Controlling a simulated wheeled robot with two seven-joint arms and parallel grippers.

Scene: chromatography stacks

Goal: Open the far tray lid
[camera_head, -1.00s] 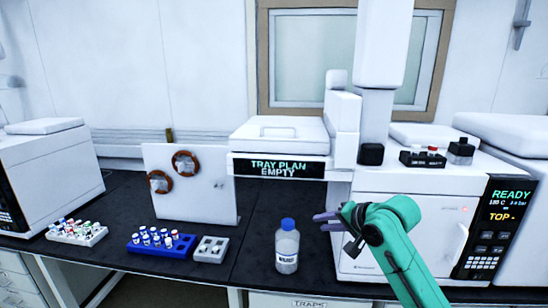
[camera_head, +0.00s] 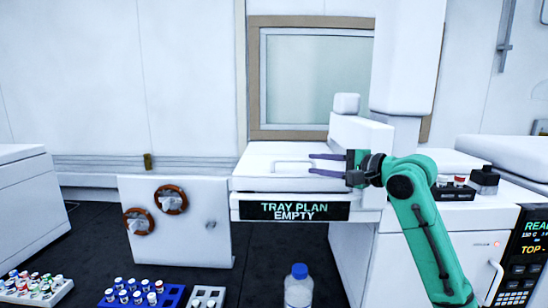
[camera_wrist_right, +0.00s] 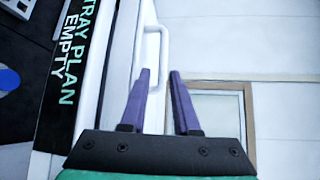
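The white tray lid (camera_head: 262,160) is closed on top of the tray unit, above a black sign (camera_head: 294,210) reading "TRAY PLAN EMPTY". A thin handle (camera_head: 292,166) lies on the lid; the right wrist view shows it too (camera_wrist_right: 152,45), just beyond the fingertips. My right gripper (camera_head: 318,164) is at lid height, with its two purple fingers apart and pointing left at the handle. My left gripper is out of view.
A white column (camera_head: 402,60) and its arm block (camera_head: 362,135) stand right behind my gripper. A bottle with a blue cap (camera_head: 299,285) stands in front. A blue vial rack (camera_head: 172,298) and a panel with brown rings (camera_head: 190,240) are at left.

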